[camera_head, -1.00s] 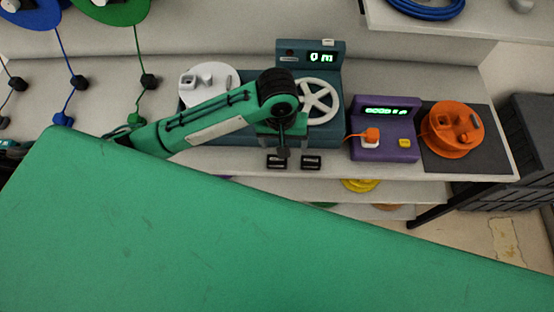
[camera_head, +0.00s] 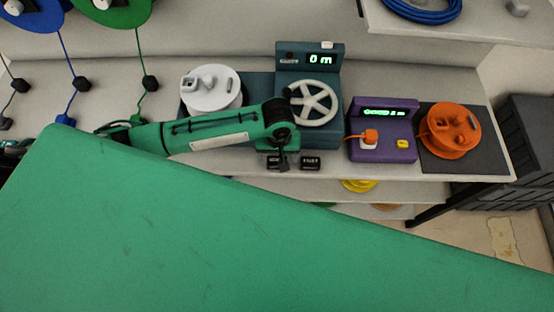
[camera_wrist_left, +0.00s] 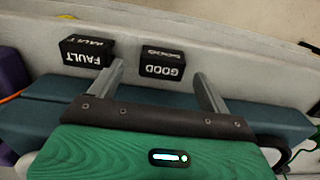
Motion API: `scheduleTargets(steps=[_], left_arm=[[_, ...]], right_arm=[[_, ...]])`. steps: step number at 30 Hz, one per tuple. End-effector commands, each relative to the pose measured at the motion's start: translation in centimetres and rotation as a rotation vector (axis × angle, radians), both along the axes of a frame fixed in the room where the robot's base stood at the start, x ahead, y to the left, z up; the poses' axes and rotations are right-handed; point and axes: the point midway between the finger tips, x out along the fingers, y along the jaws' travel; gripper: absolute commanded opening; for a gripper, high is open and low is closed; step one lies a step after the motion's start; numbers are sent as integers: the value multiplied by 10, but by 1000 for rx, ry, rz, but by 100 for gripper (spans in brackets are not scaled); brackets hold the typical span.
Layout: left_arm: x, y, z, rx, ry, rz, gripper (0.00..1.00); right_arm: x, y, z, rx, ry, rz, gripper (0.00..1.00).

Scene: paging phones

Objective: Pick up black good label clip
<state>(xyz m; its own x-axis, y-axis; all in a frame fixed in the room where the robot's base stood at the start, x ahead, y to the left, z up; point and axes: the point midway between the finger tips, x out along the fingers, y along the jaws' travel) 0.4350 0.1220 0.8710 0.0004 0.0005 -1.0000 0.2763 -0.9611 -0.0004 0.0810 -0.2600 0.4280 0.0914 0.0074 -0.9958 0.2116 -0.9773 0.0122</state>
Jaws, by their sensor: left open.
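The black good label clip (camera_head: 272,162), a small block with white lettering, lies at the front edge of the bench. In the left wrist view, the good clip (camera_wrist_left: 162,66) sits ahead of and between my open fingers. My left gripper (camera_head: 283,162) is just over the clip in the head view and partly covers it. In the left wrist view, my left gripper (camera_wrist_left: 162,85) is open and empty. The similar black fault clip (camera_head: 310,162) lies to the right of the good clip. In the left wrist view, the fault clip (camera_wrist_left: 88,50) lies beyond the left finger.
A teal meter with a white handwheel (camera_head: 314,103) and a white reel (camera_head: 212,89) stand behind the clips. A purple tester (camera_head: 383,134) and an orange reel (camera_head: 456,132) stand to the right. A large green surface fills the foreground.

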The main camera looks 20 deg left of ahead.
Motion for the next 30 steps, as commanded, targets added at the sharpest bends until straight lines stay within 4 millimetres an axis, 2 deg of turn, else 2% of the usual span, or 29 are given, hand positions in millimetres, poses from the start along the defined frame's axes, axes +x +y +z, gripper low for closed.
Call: scheduleTargets(steps=[1, 6, 15, 22, 30], left_arm=[[0, 3, -5, 4, 3, 2, 80], [-1, 3, -29, 1, 2, 0, 80], [0, 3, -35, 0, 0, -1, 80], [0, 3, -34, 0, 0, -1, 35], [0, 3, -34, 0, 0, -1, 33]], right_arm=[[0, 0, 7, 0, 0, 0, 48], [0, 0, 10, 0, 0, 1, 48], [0, -3, 10, -3, 0, 2, 48], [0, -6, 10, -6, 0, 2, 48], [0, -6, 10, -6, 0, 2, 48]])
